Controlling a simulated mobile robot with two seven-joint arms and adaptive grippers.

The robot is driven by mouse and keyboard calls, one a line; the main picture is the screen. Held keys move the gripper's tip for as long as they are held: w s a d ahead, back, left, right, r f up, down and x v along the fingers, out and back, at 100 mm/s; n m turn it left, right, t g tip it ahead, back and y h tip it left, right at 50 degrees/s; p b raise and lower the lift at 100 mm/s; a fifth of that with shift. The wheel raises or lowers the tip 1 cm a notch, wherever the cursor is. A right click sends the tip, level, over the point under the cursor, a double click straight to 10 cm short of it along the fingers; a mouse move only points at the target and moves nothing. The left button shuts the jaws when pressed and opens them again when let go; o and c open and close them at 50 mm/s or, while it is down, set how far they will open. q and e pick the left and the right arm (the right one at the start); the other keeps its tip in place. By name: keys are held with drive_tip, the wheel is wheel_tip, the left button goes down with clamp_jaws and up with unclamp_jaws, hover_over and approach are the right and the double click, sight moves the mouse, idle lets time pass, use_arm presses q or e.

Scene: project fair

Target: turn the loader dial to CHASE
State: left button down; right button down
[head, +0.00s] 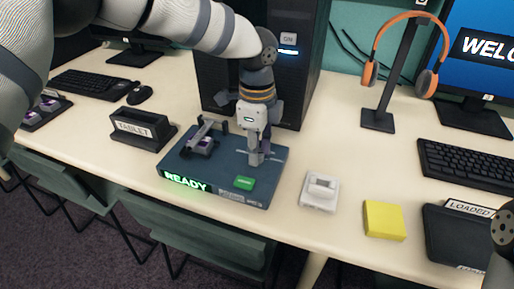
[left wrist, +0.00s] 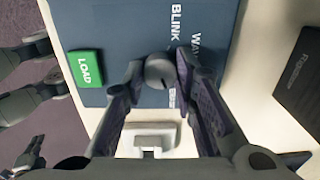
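The loader (head: 220,180) is a flat dark blue box on the cream table, with a lit green READY display (head: 186,181) on its front. Its green LOAD button (head: 244,183) also shows in the left wrist view (left wrist: 85,69). The grey round dial (left wrist: 160,72) sits between the fingertips of my left gripper (left wrist: 161,75), which look closed against its sides. A dark mark shows on the dial's lower edge. The labels BLINK and WAVE show beside it; I cannot read CHASE. In the head view my left gripper (head: 258,158) reaches down and hides the dial. My right gripper is out of view.
A grey and purple device (head: 203,143) sits on the loader's left part. A TABLET stand (head: 140,131) is to the left. A white block (head: 319,192), a yellow block (head: 384,221) and a black LOADED tray (head: 455,238) lie to the right. A dark computer tower (head: 300,85) stands behind.

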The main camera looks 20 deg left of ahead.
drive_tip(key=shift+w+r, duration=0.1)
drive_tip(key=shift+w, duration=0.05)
use_arm(q)
drive_tip(key=shift+r+n+p, duration=0.2)
drive_tip(key=shift+n+p, duration=0.3)
drive_tip(key=shift+n, duration=1.3)
drive_tip(key=shift+f+n+p, duration=0.1)
drive_tip(key=shift+n+p, duration=0.4)
drive_tip(key=shift+n, duration=0.7)
drive_tip(key=shift+f+n, duration=0.1)
drive_tip(key=shift+n, duration=1.3)
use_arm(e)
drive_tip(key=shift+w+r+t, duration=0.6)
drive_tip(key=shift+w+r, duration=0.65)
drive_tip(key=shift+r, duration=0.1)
use_arm(q)
drive_tip(key=c, duration=1.3)
unclamp_jaws()
